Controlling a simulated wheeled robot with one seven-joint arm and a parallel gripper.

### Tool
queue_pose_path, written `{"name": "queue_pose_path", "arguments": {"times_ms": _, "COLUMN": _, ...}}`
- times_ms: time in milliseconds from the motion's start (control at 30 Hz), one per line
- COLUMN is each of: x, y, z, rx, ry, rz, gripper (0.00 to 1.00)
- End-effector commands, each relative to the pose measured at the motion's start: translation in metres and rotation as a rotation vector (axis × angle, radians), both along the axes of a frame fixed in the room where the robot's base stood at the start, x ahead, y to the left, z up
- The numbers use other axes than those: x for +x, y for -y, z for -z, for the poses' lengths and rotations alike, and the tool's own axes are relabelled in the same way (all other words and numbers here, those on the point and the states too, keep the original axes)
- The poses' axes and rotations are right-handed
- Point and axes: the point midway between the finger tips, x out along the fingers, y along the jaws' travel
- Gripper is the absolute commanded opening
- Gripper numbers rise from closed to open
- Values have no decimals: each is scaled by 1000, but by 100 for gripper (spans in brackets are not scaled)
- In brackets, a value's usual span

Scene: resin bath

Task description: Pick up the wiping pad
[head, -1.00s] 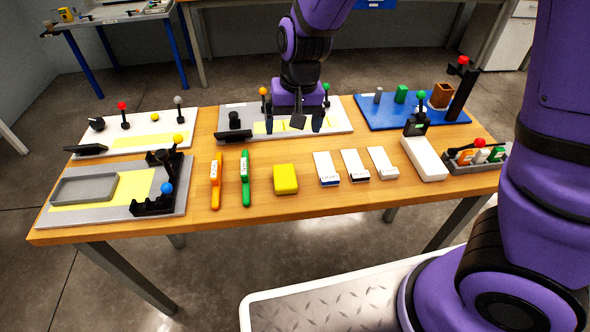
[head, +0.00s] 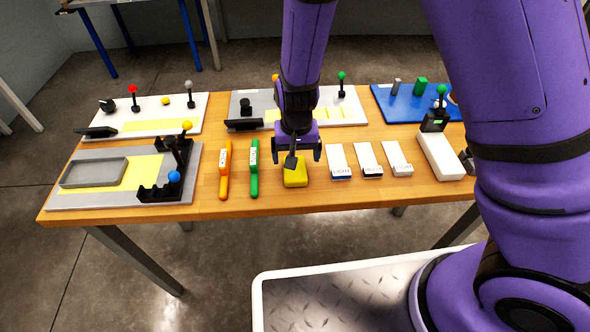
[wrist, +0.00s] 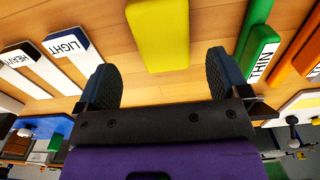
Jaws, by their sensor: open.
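The wiping pad is the yellow block (head: 296,178) lying on the wooden table near its front edge. In the head view its far part is partly hidden by my gripper (head: 297,157). My gripper is open and empty, pointing down above the pad. In the wrist view the pad (wrist: 158,30) lies ahead of the space between the two fingertips (wrist: 160,78), with a finger to each side and neither touching it. The height of the fingers over the pad is hard to judge.
A green tool (head: 254,170) marked THIN and an orange tool (head: 225,170) lie left of the pad. White labelled blocks (head: 340,162) lie to its right. A grey tray station (head: 90,205) is at left. A grey board (head: 330,112) stands behind; bare wood surrounds the pad.

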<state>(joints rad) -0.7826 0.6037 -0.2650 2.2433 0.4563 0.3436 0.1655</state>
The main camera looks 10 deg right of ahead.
Motion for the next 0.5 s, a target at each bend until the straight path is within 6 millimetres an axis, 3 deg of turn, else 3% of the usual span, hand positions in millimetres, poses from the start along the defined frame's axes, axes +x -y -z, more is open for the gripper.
{"name": "queue_pose_path", "arguments": {"times_ms": 300, "x": -2, "y": -3, "z": 38, "rx": -1, "ry": -2, "rz": 0, "gripper": 94}}
{"name": "queue_pose_path", "arguments": {"times_ms": 500, "x": -2, "y": -4, "z": 51, "rx": 1, "ry": 1, "rz": -2, "gripper": 94}}
